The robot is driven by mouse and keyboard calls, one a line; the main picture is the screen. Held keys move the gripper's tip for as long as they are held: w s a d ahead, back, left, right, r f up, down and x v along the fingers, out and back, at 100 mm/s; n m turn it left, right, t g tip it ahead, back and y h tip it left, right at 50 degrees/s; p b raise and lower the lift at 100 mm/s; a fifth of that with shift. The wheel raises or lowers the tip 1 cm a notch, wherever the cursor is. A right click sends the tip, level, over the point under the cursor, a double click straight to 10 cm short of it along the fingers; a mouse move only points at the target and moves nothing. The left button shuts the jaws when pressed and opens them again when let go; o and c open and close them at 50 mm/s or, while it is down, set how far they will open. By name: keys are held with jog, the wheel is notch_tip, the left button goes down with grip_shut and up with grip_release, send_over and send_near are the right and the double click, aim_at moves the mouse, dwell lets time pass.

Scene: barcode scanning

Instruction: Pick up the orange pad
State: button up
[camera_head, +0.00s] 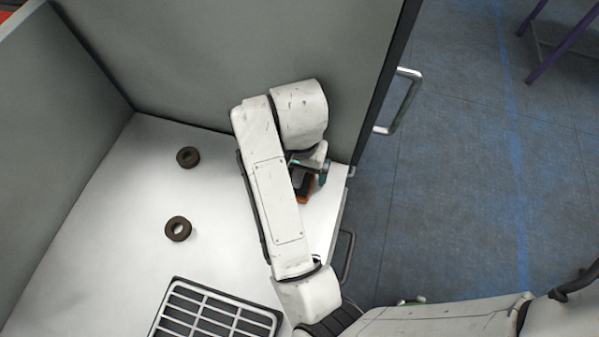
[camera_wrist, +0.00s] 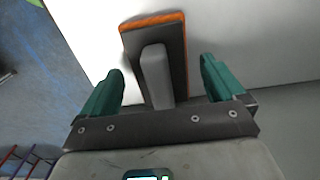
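The orange pad (camera_wrist: 156,40) shows in the wrist view as a dark grey block with an orange edge and a lighter grey handle. It is on or just above the white surface; I cannot tell which. My gripper (camera_wrist: 161,70) is open, with one green finger on each side of the handle and a visible gap on both sides. In the head view my gripper (camera_head: 309,172) is partly hidden by my arm, and only a small orange and dark part of the pad (camera_head: 303,198) shows below it.
Two dark brown rings (camera_head: 188,157) (camera_head: 178,228) lie on the white table (camera_head: 110,215). A black and white grid tray (camera_head: 215,312) is at the front. Grey panels (camera_head: 190,60) wall the back and left. A metal handle (camera_head: 401,100) sticks out on the right.

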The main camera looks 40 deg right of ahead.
jog(key=c, duration=1.1)
jog(key=shift+r, duration=0.5)
jog(key=shift+c, duration=0.3)
notch_tip(320, 180, up, 2)
jog(key=shift+w+r+p, duration=0.1)
jog(key=shift+r+p, duration=0.05)
jog(key=shift+p, duration=0.7)
jog(key=s+r, duration=0.9)
jog(key=s, duration=0.5)
jog(key=shift+r, duration=0.4)
jog(key=shift+s, duration=0.1)
